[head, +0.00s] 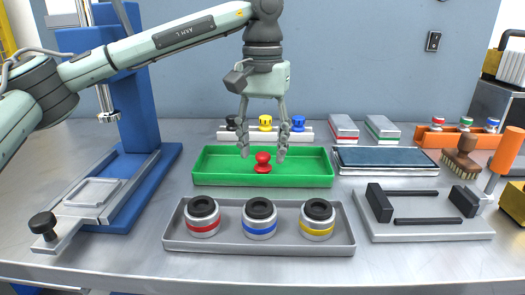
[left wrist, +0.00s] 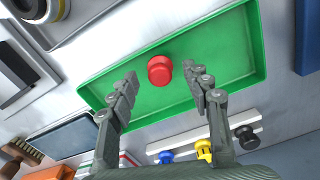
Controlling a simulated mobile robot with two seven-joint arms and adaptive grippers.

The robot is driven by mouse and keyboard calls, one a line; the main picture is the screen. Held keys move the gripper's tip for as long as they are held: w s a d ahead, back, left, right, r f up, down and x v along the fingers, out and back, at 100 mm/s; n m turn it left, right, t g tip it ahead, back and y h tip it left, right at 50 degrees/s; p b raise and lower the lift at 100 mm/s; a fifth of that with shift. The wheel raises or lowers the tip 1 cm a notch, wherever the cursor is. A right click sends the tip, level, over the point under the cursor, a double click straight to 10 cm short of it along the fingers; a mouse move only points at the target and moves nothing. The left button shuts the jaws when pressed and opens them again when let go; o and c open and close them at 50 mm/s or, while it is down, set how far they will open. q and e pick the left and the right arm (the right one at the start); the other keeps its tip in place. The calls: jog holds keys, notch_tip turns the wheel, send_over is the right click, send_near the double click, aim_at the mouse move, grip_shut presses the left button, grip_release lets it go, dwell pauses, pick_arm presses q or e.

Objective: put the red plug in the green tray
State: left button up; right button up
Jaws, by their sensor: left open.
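The red plug (head: 262,163) stands in the green tray (head: 215,170), near the middle of its floor. In the left wrist view the red plug (left wrist: 160,70) shows on the floor of the green tray (left wrist: 225,50). My left gripper (head: 264,156) points down over the tray with its fingers apart, one on either side of the plug in the head view. In the left wrist view the fingers of my left gripper (left wrist: 165,84) are spread, with a gap between each finger and the plug. Nothing is held. My right gripper is not in view.
A white rack behind the tray holds a black plug (head: 232,122), a yellow plug (head: 265,122) and a blue plug (head: 298,123). A grey tray (head: 260,248) with three ringed cylinders stands in front. A blue press stand (head: 140,130) is at left, a fixture plate (head: 420,226) at right.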

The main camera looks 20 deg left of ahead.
aim_at(263, 155)
pick_arm(q)
notch_tip(263, 155, up, 11)
jog(key=shift+p, duration=0.45)
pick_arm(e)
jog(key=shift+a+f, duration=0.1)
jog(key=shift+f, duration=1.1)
pick_arm(q)
jog(key=shift+f, duration=0.1)
